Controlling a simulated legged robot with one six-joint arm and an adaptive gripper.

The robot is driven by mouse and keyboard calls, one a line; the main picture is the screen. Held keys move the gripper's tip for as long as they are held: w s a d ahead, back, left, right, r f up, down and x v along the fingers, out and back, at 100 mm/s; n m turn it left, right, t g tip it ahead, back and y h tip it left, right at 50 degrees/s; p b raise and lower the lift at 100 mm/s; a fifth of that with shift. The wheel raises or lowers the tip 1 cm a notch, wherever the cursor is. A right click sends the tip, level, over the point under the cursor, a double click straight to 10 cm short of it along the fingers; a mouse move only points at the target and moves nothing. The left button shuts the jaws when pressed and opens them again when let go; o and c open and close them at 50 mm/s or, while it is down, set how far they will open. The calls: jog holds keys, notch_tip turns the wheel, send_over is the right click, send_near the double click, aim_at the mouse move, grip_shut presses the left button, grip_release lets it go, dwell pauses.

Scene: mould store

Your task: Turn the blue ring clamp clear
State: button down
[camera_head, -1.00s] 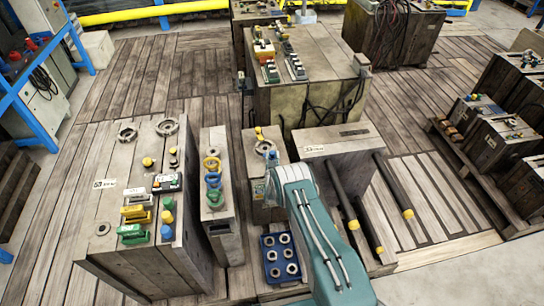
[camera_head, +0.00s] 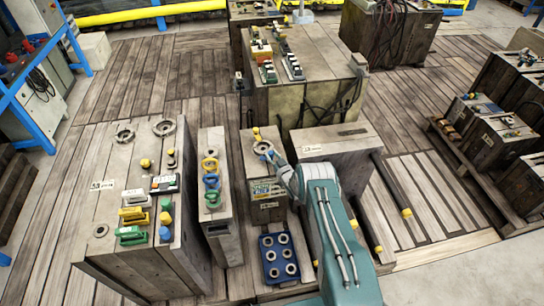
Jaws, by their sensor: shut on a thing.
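The blue ring clamp (camera_head: 263,148) is small and pale-looking on top of the middle wooden block (camera_head: 246,168), near the block's right edge. My gripper (camera_head: 272,157) reaches in from the lower right and is shut at the clamp's near right side. The fingertips are too small to make out the exact grip. I cannot tell whether the clamp is still seated around anything beneath it. A yellow-topped part (camera_head: 257,134) stands just behind the clamp.
A narrow block (camera_head: 221,222) to the left carries yellow, blue and green rings. A blue tray (camera_head: 263,272) of several metal rings lies in front. A wide block (camera_head: 335,143) stands close on the right, with dark yellow-tipped bars.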

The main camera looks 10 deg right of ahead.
jog(key=shift+w+r, duration=0.1)
jog(key=shift+c, duration=2)
grip_release()
jog(key=v, duration=1.2)
